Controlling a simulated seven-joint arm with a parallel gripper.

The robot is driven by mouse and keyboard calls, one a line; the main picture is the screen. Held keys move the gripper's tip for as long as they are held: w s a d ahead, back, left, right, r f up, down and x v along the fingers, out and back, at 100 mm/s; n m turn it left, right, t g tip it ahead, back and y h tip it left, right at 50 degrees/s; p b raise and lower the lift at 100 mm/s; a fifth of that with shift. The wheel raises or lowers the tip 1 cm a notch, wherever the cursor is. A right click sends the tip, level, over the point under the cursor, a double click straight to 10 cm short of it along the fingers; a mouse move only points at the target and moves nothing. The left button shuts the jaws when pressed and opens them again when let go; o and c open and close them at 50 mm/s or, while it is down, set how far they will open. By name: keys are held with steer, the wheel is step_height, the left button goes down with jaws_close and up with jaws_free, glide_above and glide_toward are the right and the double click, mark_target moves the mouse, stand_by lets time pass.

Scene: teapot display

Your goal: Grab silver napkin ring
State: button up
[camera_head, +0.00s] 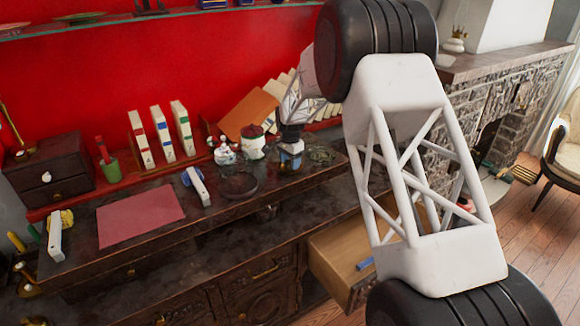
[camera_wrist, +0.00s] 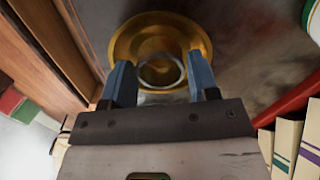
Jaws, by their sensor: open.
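The silver napkin ring (camera_wrist: 160,87) shows in the wrist view as a round band seen from above. It is over a gold-coloured round dish (camera_wrist: 122,45); I cannot tell whether it rests on the dish. My gripper (camera_wrist: 163,75) is open, with one blue finger on each side of the ring. The left finger looks very close to the ring, and a gap shows at the right finger. In the head view my gripper (camera_head: 290,158) is low over the dark cabinet top at the back; I cannot make out the ring there.
A dark round dish (camera_head: 238,187) and small pots (camera_head: 252,142) stand left of my gripper. Leaning books (camera_head: 250,112) are behind it. A red mat (camera_head: 140,214) lies further left. An open drawer (camera_head: 335,250) juts out below. The wrist view shows books (camera_wrist: 285,140) at lower right.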

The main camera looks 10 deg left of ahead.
stand_by(0.4)
steer(key=c, duration=0.6)
steer(key=shift+o, duration=0.2)
steer(key=shift+r, duration=0.15)
steer(key=shift+r, duration=1.5)
steer(key=shift+s+d+r, duration=0.1)
steer(key=shift+s+r, duration=0.1)
steer(key=shift+s, duration=0.05)
steer(key=s+d, duration=0.3)
steer(key=s, duration=0.4)
steer(key=s+d+r, duration=0.1)
steer(key=s+d, duration=0.2)
steer(key=s, duration=0.4)
steer(key=shift+d+r, duration=0.15)
